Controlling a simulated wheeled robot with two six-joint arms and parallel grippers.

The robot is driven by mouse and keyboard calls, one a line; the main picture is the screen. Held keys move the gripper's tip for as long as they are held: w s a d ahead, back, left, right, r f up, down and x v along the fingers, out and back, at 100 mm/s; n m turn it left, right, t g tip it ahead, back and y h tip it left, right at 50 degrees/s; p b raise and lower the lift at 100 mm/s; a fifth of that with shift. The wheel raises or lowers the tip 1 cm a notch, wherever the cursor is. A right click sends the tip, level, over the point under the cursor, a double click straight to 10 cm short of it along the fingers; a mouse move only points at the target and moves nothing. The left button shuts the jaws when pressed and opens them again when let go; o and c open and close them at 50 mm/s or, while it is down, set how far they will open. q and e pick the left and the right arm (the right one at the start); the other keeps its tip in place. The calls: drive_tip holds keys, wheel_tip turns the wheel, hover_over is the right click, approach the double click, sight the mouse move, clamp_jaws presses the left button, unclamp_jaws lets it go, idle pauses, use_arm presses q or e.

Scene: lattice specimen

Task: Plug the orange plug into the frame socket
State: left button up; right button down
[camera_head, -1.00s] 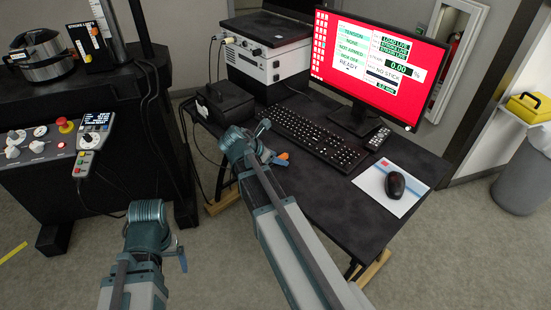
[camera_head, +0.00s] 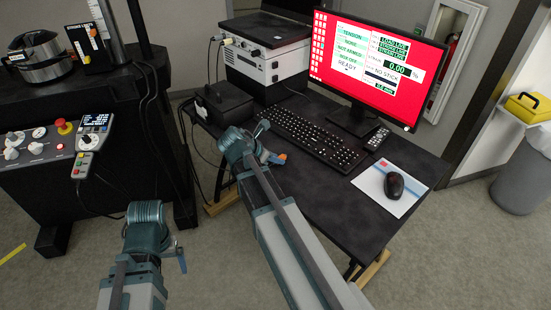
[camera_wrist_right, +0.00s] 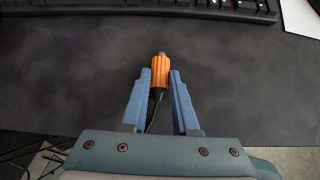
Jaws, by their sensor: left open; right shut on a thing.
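The orange plug (camera_wrist_right: 158,74) is between the fingertips of my right gripper (camera_wrist_right: 159,84), which is shut on it in the right wrist view. Its dark tip points away from the gripper and a dark cable runs back between the fingers. In the head view the plug (camera_head: 281,157) is a small orange spot at my right gripper (camera_head: 272,157), over the desk. My left gripper (camera_head: 181,258) is at lower left in the head view, over the floor and apart from everything; its fingers are small there. I cannot make out the frame socket.
The black desk (camera_head: 330,196) carries a keyboard (camera_head: 312,138), a monitor (camera_head: 366,66), a mouse (camera_head: 394,185) and a white instrument box (camera_head: 265,67) with connectors. A black test machine (camera_head: 120,90) with a control panel (camera_head: 38,146) and pendant (camera_head: 91,140) stands left. Loose cables hang between.

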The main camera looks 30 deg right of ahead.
drive_tip(key=shift+r+p, duration=2.4)
drive_tip(key=shift+r, duration=0.1)
